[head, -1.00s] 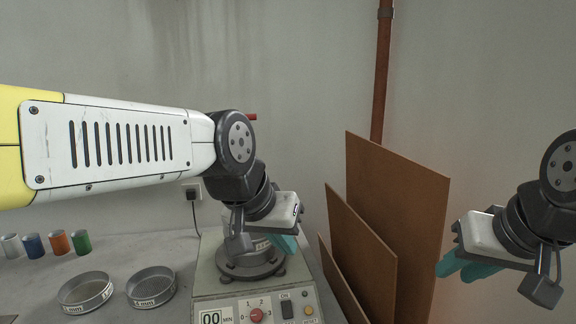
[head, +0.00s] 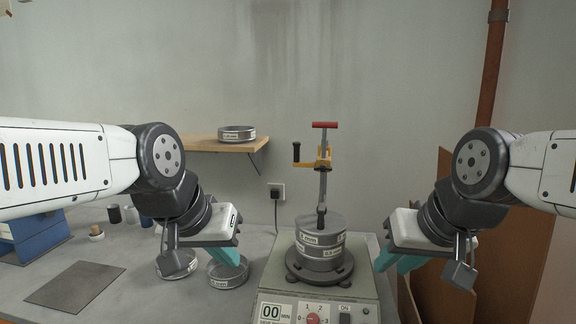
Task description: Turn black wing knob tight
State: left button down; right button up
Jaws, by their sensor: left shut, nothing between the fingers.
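The shaker (head: 272,285) stands at centre right with a stack of sieves (head: 322,238) on its round base. A clamp rod rises above the stack. It has a yellow clamp (head: 318,160), a red T-handle (head: 325,125) on top and a black upright knob or handle (head: 296,152) at its left. Whether this black part is the wing knob I cannot tell at this size. My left gripper (head: 229,258) is shut and empty, left of the stack, above the loose sieves. My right gripper (head: 398,263) looks open and empty, right of the stack. Neither touches the clamp.
Loose sieves (head: 229,278) lie left of the shaker, partly hidden by my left gripper. A wooden shelf (head: 208,146) holds another sieve (head: 236,133). Brown boards (head: 440,295) lean at the right behind my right arm. A dark flat plate (head: 75,287) lies on the bench.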

aim_at(323, 168)
jog(key=j+z, duration=0.25)
jog(key=k+j+z, duration=0.25)
jog(key=j, duration=0.2)
jog(key=j+z, duration=0.25)
jog(key=j, duration=0.15)
